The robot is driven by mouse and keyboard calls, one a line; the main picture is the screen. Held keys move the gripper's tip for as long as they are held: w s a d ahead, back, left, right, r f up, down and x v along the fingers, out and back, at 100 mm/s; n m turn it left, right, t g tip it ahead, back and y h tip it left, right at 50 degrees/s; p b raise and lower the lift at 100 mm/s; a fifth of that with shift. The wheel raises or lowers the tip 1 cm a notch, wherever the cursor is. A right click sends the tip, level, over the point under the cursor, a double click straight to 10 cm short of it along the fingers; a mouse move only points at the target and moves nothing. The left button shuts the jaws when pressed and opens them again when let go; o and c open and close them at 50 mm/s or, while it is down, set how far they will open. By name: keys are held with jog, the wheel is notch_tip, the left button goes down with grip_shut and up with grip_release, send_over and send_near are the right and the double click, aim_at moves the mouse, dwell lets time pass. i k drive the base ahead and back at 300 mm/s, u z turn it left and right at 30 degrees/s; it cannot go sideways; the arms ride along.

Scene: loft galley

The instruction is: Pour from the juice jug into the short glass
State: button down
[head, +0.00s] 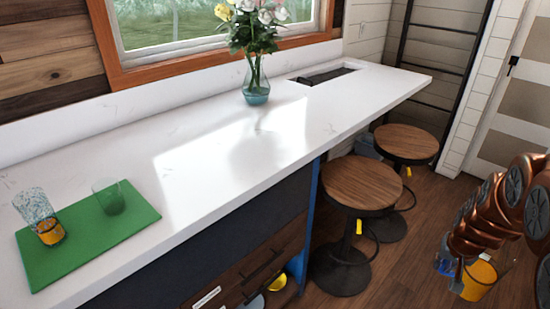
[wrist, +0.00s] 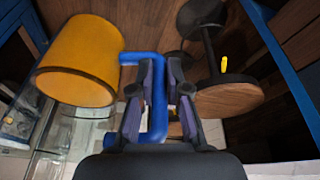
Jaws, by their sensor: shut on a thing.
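The juice jug (head: 479,281) is at the lower right of the head view, off the counter and over the floor, with orange juice inside. In the wrist view the juice jug (wrist: 78,62) shows large at the left, with a blue handle. My gripper (wrist: 160,80) is shut on that handle. The short glass (head: 108,196) is clear, looks empty, and stands upright on the green mat (head: 95,238) on the counter. My gripper is far to the right of it.
A tall patterned glass (head: 42,218) with some orange at its bottom stands left of the short glass on the mat. A flower vase (head: 256,82) stands farther back. Two stools (head: 358,184) (head: 405,143) stand beside the counter. The counter's middle is clear.

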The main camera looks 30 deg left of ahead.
aim_at(110, 198)
jog(key=k, duration=1.25)
jog(key=u, duration=2.4)
